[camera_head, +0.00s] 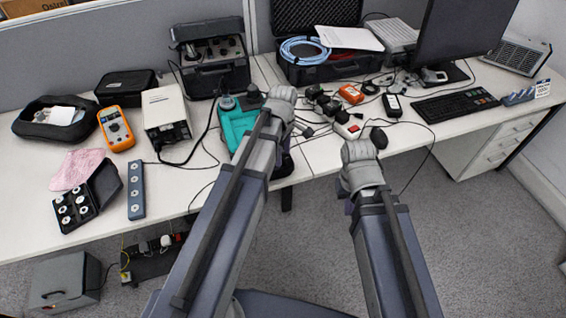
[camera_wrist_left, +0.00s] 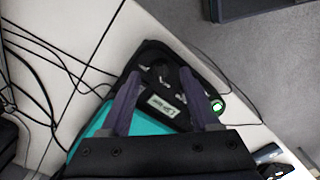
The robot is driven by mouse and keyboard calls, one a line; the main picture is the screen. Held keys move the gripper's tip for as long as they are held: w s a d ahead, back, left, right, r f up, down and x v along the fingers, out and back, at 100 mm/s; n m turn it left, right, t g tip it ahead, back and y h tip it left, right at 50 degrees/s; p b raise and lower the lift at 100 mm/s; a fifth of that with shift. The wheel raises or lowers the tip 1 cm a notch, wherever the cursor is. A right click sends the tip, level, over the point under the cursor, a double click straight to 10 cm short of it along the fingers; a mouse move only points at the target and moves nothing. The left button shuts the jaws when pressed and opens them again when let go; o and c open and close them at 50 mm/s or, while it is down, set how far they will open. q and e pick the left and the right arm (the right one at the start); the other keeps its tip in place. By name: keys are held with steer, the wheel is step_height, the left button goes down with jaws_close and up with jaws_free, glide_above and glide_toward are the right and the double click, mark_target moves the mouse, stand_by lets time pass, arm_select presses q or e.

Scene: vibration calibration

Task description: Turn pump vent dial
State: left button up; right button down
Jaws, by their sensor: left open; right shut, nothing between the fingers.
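The pump appears to be the teal unit (camera_head: 238,124) on the desk, with round knobs (camera_head: 227,103) at its far end. In the left wrist view the teal case (camera_wrist_left: 97,122) has a black panel with a pale label (camera_wrist_left: 167,106), dark controls (camera_wrist_left: 160,72) and a green-ringed round part (camera_wrist_left: 217,106). I cannot tell which control is the vent dial. My left gripper (camera_wrist_left: 161,74) is open over this panel, its fingers apart and empty; contact cannot be told. In the head view the left hand (camera_head: 281,105) hides the pump's right side. My right gripper (camera_head: 360,152) is shut and empty before the desk's front edge.
Cables and small adapters (camera_head: 322,102) lie right of the pump. A white box instrument (camera_head: 166,115) and an orange multimeter (camera_head: 116,128) stand to its left. An open black case (camera_head: 322,70) is behind. Bare desk (camera_head: 175,185) shows at the front left.

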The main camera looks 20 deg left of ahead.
arm_select(q)
step_height(320, 180, down, 2)
steer(key=shift+b, duration=0.55)
steer(key=shift+c, duration=0.3)
jaws_close()
